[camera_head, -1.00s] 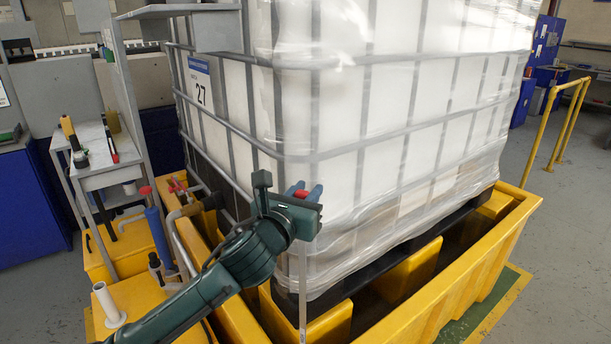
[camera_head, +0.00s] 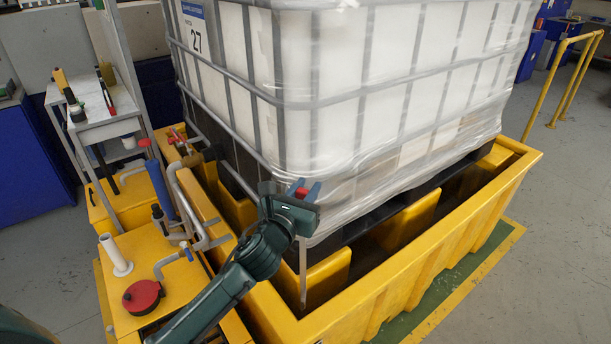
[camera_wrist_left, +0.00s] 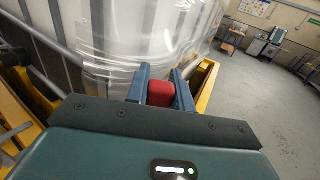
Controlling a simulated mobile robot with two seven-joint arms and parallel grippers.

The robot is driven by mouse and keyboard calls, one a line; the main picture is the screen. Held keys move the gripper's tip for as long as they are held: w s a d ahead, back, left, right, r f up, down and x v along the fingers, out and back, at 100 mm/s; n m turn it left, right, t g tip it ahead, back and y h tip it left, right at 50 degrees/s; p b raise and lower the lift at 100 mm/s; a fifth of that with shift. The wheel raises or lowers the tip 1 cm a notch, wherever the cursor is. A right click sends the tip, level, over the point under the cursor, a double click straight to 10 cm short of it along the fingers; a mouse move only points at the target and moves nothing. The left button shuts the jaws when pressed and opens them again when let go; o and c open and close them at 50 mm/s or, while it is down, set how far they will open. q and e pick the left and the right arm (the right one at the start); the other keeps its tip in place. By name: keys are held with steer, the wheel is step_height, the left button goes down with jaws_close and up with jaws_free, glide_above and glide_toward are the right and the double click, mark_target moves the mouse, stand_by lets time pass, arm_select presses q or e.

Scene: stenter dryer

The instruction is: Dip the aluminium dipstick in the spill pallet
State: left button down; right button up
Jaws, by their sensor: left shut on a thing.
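My left gripper (camera_head: 304,192) is shut on the red grip of the aluminium dipstick (camera_head: 302,270). The thin grey rod hangs upright below the gripper, in front of the near corner of the wrapped tank. Its lower end shows over the yellow spill pallet (camera_head: 385,310), at the near corner inside the rim; I cannot tell whether it touches the floor of the pallet. In the left wrist view the red grip (camera_wrist_left: 161,94) sits between the two blue fingers. My right gripper is not in view.
The wrapped white tank (camera_head: 345,110) stands on a dark pallet in the spill pallet, close behind the gripper. Pipes and a blue cylinder (camera_head: 160,190) stand at left, with a red round cap (camera_head: 143,297) and a small table (camera_head: 105,118). Open floor lies at right.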

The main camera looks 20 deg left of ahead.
arm_select(q)
glide_above(302, 262)
steer(key=w, duration=0.2)
step_height(302, 262, down, 4)
steer(key=f+b, duration=0.7)
steer(key=f, duration=0.1)
steer(key=f+b, duration=0.6)
steer(key=f, duration=0.1)
steer(key=shift+s+d+f+b, duration=0.1)
steer(key=shift+d+f+b, duration=0.1)
steer(key=shift+f+b, duration=0.8)
steer(key=shift+f, duration=0.3)
steer(key=shift+b, duration=0.3)
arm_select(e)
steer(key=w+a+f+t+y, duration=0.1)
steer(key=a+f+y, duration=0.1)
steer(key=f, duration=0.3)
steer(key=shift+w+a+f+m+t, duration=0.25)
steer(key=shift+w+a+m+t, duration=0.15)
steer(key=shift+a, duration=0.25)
arm_select(q)
steer(key=shift+f, duration=0.1)
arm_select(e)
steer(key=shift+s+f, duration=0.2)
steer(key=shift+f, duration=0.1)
